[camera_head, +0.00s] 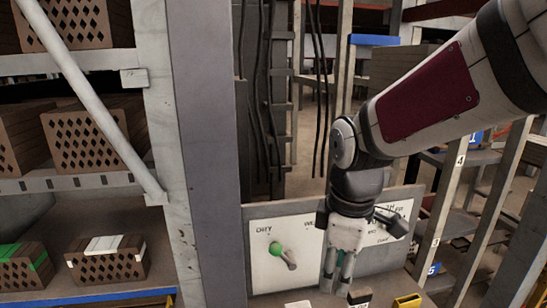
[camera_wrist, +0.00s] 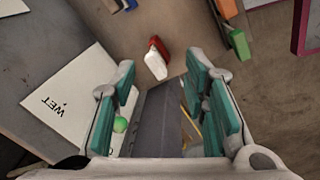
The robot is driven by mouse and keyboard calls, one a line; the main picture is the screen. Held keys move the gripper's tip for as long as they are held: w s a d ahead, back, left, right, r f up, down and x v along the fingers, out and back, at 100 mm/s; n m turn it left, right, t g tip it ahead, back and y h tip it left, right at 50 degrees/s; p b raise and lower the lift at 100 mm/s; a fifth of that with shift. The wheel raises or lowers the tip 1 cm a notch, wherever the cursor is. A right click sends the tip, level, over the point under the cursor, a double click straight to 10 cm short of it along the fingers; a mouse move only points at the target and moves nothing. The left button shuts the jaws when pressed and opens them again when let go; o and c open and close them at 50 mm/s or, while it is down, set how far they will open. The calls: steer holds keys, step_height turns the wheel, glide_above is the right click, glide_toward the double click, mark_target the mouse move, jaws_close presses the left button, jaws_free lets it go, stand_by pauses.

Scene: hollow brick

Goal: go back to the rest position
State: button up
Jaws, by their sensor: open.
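My gripper (camera_head: 336,288) hangs pointing down in front of a grey panel with white labelled plates, right of the middle in the head view. A lever with a green knob (camera_head: 276,248) sticks out of the plate marked DRY (camera_head: 262,270), left of my gripper. The wrist view shows a white plate marked WET (camera_wrist: 70,105) at the left and a green ball (camera_wrist: 120,124) by the left finger. My arm partly covers the right-hand plates.
Low in the head view are a yellow block (camera_head: 407,301) and a dark one (camera_head: 359,298). A red and white block (camera_wrist: 156,60) lies beyond my fingers. Metal uprights (camera_head: 450,190) crowd the right.

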steer(key=s+d+r+m+t, duration=0.1)
steer(key=s+d+r+m, duration=0.1)
steer(key=s+d+m, duration=0.2)
steer(key=s+d+r+m+t, duration=0.2)
steer(key=s+d+r+m, duration=0.1)
steer(key=s+m, duration=0.6)
steer(key=shift+s+d+r+m, duration=0.4)
steer(key=shift+s+d, duration=0.15)
steer(key=shift+s, duration=0.5)
stand_by(0.8)
